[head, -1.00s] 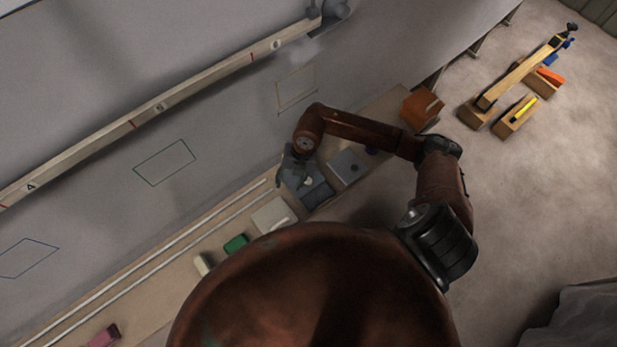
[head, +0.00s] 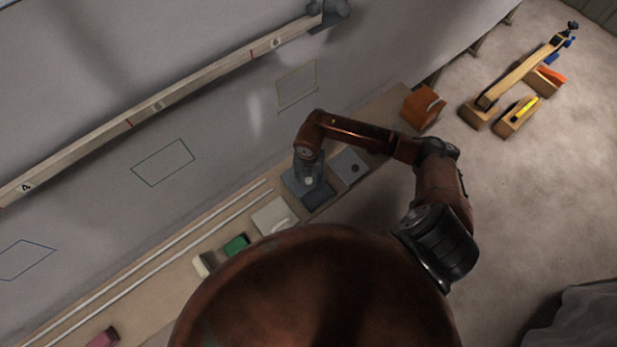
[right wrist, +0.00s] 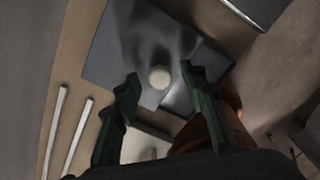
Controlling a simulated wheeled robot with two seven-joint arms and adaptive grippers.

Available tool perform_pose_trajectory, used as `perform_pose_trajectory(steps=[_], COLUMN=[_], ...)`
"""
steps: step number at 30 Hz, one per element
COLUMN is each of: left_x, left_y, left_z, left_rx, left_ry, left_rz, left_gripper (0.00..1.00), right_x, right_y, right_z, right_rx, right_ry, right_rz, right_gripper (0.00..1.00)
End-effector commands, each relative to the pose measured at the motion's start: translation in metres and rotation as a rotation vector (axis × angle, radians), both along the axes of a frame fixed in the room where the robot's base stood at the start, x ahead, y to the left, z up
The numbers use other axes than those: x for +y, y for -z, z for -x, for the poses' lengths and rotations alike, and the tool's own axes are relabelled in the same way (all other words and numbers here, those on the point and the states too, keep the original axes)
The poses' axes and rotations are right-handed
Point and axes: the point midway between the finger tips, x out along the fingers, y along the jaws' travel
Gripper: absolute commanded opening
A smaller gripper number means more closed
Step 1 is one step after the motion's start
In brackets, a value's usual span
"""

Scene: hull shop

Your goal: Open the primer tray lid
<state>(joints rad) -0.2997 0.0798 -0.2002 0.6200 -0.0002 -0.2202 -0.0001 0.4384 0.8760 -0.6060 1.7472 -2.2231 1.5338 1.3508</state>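The primer tray appears as a dark grey box (head: 318,197) on the bench ledge, with a flat grey lid that lies level. A pale round knob (right wrist: 160,77) stands on the lid (right wrist: 112,52) in the right wrist view. My right gripper (right wrist: 161,79) is open over the lid, its two dark fingers apart with the knob between the tips in the picture. I cannot tell whether they touch it. In the head view the right gripper (head: 309,180) is above the tray and hides part of it. My left gripper is not in view.
A grey plate with a dark knob (head: 349,167) lies right of the tray; an orange box (head: 423,106) is beyond it. A pale box (head: 273,215), a green block (head: 237,244) and two white rods (head: 150,263) lie to the left. The hull wall (head: 220,130) rises behind.

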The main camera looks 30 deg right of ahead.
Motion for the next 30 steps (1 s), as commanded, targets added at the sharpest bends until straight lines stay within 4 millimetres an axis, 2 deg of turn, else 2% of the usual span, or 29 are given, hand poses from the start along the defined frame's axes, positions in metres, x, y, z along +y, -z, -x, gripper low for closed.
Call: perform_pose_trajectory(steps=[5,21,30], left_x=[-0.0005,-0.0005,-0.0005], left_y=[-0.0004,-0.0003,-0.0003], left_z=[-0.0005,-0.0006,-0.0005], left_rx=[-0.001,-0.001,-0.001], left_ry=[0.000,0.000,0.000], left_rz=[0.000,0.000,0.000], left_gripper=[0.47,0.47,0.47], right_x=[0.0001,0.0000,0.0000], right_y=[-0.0006,-0.0008,-0.0008], right_z=[0.0001,0.0000,0.0000], right_rx=[0.000,0.000,0.000], right_ry=[0.000,0.000,0.000], right_rz=[0.000,0.000,0.000], right_gripper=[0.37,0.00,0.00])
